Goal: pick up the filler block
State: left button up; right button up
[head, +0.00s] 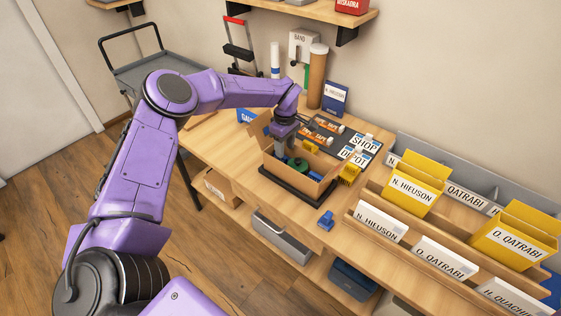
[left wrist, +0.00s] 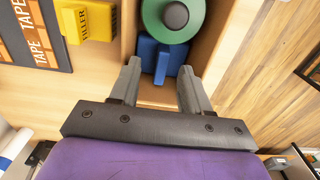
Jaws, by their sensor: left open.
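A yellow filler block (left wrist: 88,22) with a dark FILLER label lies outside the cardboard box, between the box and the dark tape board, in the left wrist view. In the head view a small yellow block (head: 311,146) behind the box seems to be the same one. My left gripper (left wrist: 160,68) points down over the open box (head: 322,186), its fingers apart and nothing held. A blue block (left wrist: 162,57) shows between and beyond the fingertips, beside a green roll (left wrist: 173,16) in the box. The filler block is left of the fingers in the wrist view. My right gripper is out of view.
The tape board (head: 320,130) lies behind the box. Another yellow piece (head: 349,173) stands right of the box and a blue piece (head: 326,220) lies near the front edge. File racks with yellow folders (head: 411,189) fill the right side. A brown tube (head: 318,76) stands behind.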

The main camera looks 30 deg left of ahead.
pick_arm(q)
notch_tip(320, 180, down, 4)
jog(key=shift+s+a+f+p, duration=0.15)
jog(key=shift+f+p, duration=0.05)
jog(key=shift+p, duration=0.85)
jog(key=shift+s+f, duration=0.1)
jog(key=shift+f, duration=0.3)
grip_shut()
